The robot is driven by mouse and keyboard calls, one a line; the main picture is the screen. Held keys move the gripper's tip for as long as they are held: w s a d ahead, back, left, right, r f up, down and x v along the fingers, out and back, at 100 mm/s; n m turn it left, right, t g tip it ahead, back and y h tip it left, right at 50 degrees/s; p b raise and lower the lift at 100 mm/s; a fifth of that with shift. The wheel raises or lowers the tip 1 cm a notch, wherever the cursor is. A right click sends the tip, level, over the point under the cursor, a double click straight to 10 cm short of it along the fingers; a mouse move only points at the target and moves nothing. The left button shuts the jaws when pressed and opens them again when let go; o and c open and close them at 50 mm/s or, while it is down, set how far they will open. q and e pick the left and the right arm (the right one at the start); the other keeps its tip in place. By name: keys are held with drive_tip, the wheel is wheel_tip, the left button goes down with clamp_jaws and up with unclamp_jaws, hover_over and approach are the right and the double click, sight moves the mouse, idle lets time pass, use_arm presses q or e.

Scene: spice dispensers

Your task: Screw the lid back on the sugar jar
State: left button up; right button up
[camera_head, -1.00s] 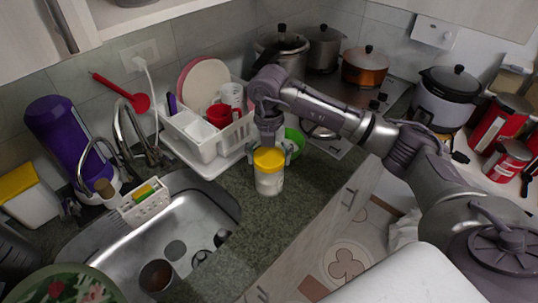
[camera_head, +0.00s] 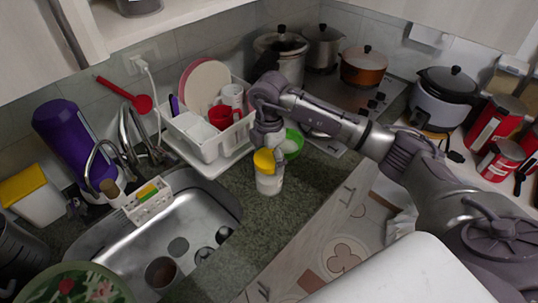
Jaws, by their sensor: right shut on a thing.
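The sugar jar (camera_head: 269,185) is a small clear jar with white contents. It stands upright on the dark green counter between the sink and the counter's front edge. Its yellow lid (camera_head: 263,161) is at the jar mouth and looks slightly tilted and off to the left. I cannot tell whether the threads are engaged. My right gripper (camera_head: 268,153) comes down from above and is shut on the lid, its fingers partly hiding the lid's right side. My left gripper is not in view.
A green bowl (camera_head: 292,141) stands just behind and right of the jar. The steel sink (camera_head: 205,225) lies to the left. Bare counter (camera_head: 262,215) is in front of the jar.

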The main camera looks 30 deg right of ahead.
drive_tip(key=m+p, duration=0.1)
drive_tip(key=m, duration=0.1)
drive_tip(key=shift+r+m, duration=0.1)
drive_tip(key=shift+m, duration=0.3)
drive_tip(key=shift+m+p, duration=0.3)
drive_tip(key=shift+m, duration=1.1)
drive_tip(key=o, duration=1)
